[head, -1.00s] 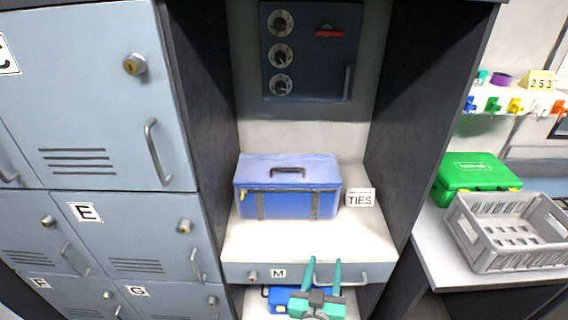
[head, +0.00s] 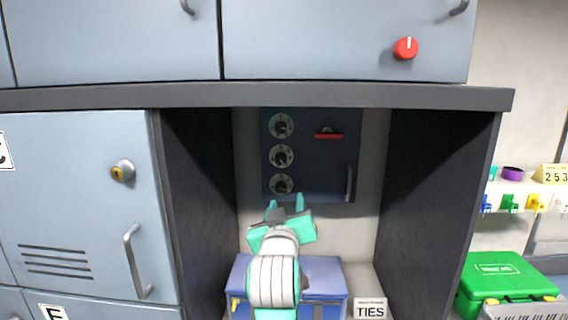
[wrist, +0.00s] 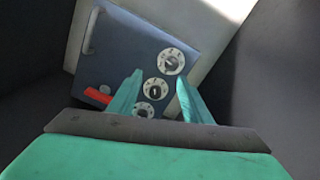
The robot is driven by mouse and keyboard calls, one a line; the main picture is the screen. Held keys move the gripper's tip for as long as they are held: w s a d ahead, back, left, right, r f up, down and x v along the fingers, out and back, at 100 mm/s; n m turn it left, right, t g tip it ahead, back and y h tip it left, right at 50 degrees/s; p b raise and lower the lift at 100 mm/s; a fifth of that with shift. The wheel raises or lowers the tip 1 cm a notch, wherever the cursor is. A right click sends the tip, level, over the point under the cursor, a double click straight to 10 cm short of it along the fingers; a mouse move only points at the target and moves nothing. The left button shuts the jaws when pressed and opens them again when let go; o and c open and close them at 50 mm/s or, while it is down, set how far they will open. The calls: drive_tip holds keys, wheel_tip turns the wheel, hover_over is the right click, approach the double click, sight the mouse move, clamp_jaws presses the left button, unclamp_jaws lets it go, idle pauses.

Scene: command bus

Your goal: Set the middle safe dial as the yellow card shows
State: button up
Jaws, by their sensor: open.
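The dark blue safe door (head: 335,170) is at the back of the recess, with three round dials in a column. The middle dial (head: 281,156) has a pale ring and dark knob; its setting is too small to read. In the wrist view the middle dial (wrist: 156,89) shows between my fingertips. The yellow card (head: 553,174) stands on the shelf at right and reads 2 5 3. My gripper (head: 285,202) is open and empty, its fingers pointing up below the dials in the head view. Contact with the safe is not visible.
The top dial (head: 281,125) and bottom dial (head: 281,184) sit close to the middle one. A red lever (head: 328,135) and a bar handle (head: 349,181) are on the door. Dark side walls (head: 430,190) flank the recess. A blue case (head: 325,280) stands below my gripper.

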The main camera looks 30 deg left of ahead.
approach(281, 160)
drive_tip(key=shift+n+y, duration=0.4)
drive_tip(key=x, duration=0.8)
drive_tip(key=shift+w+f, duration=0.1)
drive_tip(key=shift+w, duration=0.1)
drive_tip(key=shift+d, duration=0.1)
drive_tip(key=c, duration=1.1)
drive_tip(key=shift+o, duration=0.2)
